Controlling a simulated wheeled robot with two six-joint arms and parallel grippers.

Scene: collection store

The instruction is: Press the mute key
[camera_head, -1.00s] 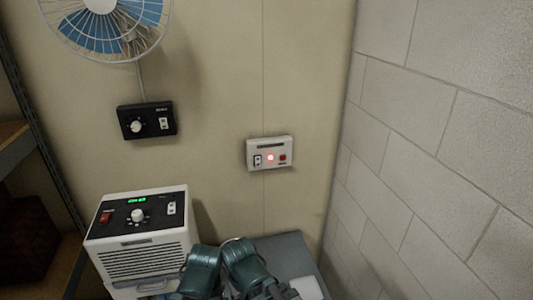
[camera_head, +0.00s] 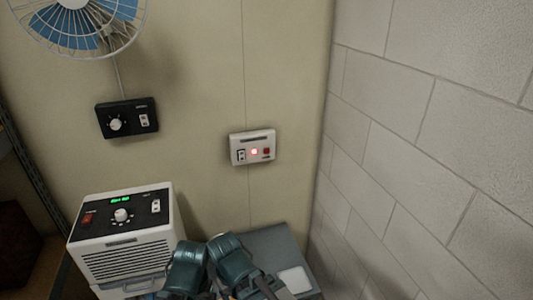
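A small white alarm panel (camera_head: 252,147) is fixed to the beige wall near the middle of the view. The lettering is too small to read, so I cannot tell which one is marked mute. My two arms show as dark green links at the bottom, below the panel and apart from it. Neither gripper's fingertips can be seen.
A white dehumidifier-like unit (camera_head: 122,252) with a dial and green display stands at the lower left. A black control box (camera_head: 127,118) and a blue fan (camera_head: 82,22) are on the wall. A grey surface (camera_head: 272,250) lies below the panel. A block wall (camera_head: 430,130) closes the right side.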

